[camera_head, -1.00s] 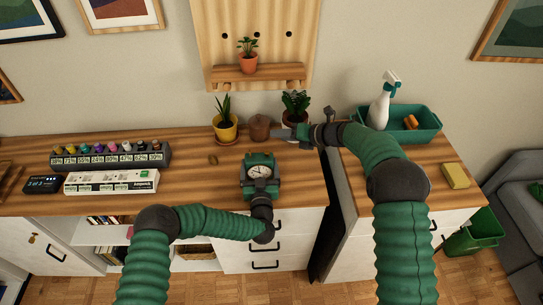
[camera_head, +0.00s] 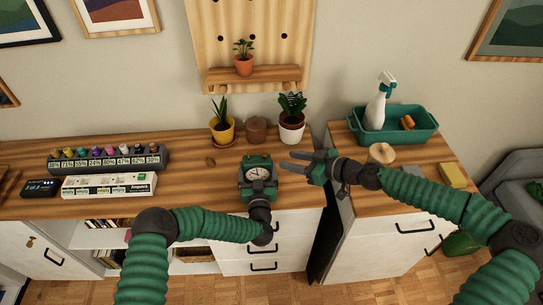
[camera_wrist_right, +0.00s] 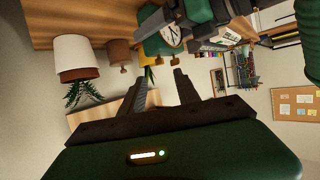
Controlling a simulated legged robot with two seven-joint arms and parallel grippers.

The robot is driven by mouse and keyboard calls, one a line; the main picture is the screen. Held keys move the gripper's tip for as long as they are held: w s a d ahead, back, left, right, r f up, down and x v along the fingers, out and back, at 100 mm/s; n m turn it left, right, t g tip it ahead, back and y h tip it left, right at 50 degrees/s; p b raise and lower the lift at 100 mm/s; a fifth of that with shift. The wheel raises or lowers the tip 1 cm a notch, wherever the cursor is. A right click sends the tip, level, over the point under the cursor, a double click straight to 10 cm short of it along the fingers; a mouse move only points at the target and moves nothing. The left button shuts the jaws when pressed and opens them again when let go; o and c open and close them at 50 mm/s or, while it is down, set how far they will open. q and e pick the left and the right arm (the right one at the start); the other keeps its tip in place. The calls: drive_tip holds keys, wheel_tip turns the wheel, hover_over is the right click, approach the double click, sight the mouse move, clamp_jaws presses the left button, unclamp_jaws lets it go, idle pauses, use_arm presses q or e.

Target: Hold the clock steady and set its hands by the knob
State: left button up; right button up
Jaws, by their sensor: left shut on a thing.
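The clock (camera_head: 258,174) has a white round face and a green body and stands on the wooden desk. My left gripper (camera_head: 259,192) is shut on the clock's near side. My right gripper (camera_head: 287,160) is open and empty just right of the clock, its fingers pointing left toward it. In the right wrist view the clock (camera_wrist_right: 172,37) shows at the top, beyond the spread fingers of my right gripper (camera_wrist_right: 161,78); they are apart from it. I cannot clearly make out the knob in either view.
Behind the clock stand a yellow pot (camera_head: 223,132), a brown jar (camera_head: 256,129) and a white-potted plant (camera_head: 291,130). A green tray (camera_head: 358,134) and a round wooden object (camera_head: 381,153) are on the right cabinet, across a gap.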

sight(267, 155)
drive_tip(key=x, duration=0.8)
drive_tip(key=shift+w+a+f, duration=0.2)
drive_tip(key=shift+w, duration=0.05)
clamp_jaws()
